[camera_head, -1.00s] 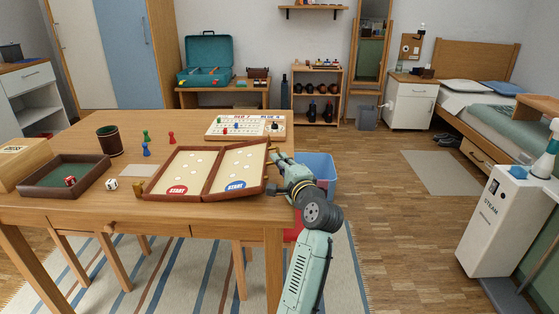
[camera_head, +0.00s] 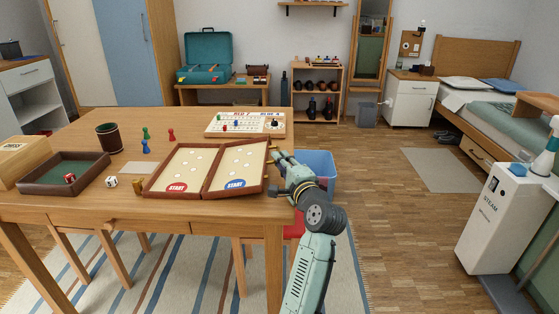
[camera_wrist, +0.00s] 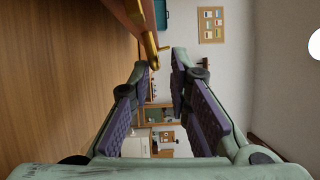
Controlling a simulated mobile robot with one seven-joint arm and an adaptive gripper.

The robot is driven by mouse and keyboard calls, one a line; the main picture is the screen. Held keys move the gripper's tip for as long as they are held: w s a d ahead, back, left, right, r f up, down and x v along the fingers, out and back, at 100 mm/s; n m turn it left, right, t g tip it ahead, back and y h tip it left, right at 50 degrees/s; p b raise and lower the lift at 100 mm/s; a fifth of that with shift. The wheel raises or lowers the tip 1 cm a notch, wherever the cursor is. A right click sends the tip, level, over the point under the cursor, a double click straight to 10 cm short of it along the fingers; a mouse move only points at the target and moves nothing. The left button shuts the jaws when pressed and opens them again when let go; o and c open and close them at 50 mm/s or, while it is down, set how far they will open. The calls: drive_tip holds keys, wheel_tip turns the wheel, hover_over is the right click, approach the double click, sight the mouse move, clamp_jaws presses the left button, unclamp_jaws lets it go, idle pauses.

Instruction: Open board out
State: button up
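The folding board (camera_head: 207,172) lies on the table with its two brown-framed halves spread apart. The left half (camera_head: 182,170) looks flat, with a red START spot. The right half (camera_head: 238,168) has a blue START spot and looks slightly tilted, its right edge raised. My gripper (camera_head: 274,157) is at that right edge, beyond the table's right side. In the wrist view my gripper (camera_wrist: 160,70) is open, with a gap between its fingertips. The board's edge (camera_wrist: 134,22) and a brass latch (camera_wrist: 153,46) are just ahead of the fingertips. Contact cannot be told.
On the table (camera_head: 75,145) are a dice tray (camera_head: 62,188), a dice cup (camera_head: 109,139), a white die (camera_head: 111,181), several coloured pawns and a score board (camera_head: 245,123). A blue bin (camera_head: 318,166) stands behind my arm.

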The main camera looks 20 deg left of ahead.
drive_tip(key=v, duration=1)
drive_tip(key=shift+s+d, duration=0.1)
